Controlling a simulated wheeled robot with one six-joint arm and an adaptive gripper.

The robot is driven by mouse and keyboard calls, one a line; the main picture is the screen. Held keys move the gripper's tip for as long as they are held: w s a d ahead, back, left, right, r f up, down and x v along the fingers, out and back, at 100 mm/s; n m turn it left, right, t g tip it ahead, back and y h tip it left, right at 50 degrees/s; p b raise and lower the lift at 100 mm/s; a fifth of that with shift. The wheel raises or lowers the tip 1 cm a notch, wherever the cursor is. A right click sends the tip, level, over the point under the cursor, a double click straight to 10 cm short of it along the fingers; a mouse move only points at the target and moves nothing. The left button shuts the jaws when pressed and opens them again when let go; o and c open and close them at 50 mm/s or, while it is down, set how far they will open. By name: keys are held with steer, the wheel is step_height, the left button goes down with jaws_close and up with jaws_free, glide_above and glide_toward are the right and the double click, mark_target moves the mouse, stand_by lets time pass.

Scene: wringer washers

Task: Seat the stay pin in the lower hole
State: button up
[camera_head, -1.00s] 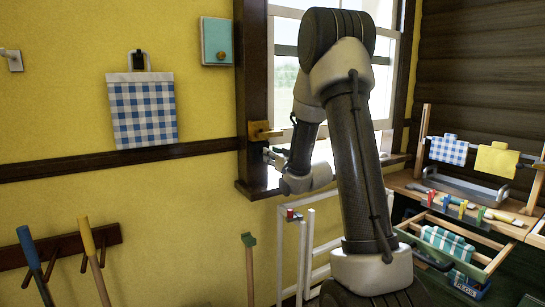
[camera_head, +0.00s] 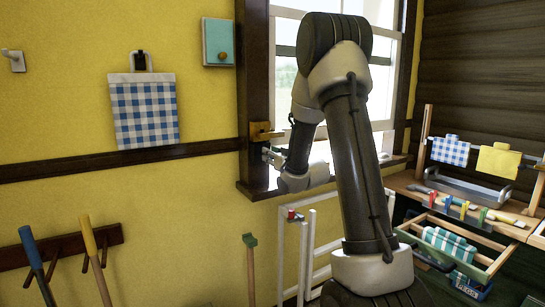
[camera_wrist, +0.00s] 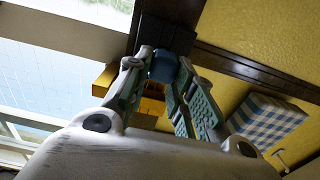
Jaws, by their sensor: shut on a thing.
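In the wrist view my gripper (camera_wrist: 163,68) is shut on a dark blue-grey rounded piece (camera_wrist: 164,64), which I take to be the stay pin. Its lower end is hidden from me. A yellow bracket (camera_wrist: 150,106) shows behind and below the fingers. In the head view the yellow bracket (camera_head: 263,131) sits on the dark window post, and my gripper (camera_head: 268,154) is just below it, against the post in the picture. The pin is too small to make out there. I cannot see the lower hole in either view, nor tell whether the pin touches it.
The dark window post (camera_head: 252,70) and sill (camera_head: 262,190) are close around my gripper. A teal wall box (camera_head: 218,41) and a checked cloth bag (camera_head: 145,112) hang to the left. A white rack (camera_head: 306,250) stands below; a shelf with pegs (camera_head: 400,183) is at right.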

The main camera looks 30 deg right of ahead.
steer(key=shift+w, duration=1.45)
steer(key=o, duration=1.1)
steer(key=s, duration=1.2)
steer(key=shift+d, duration=0.15)
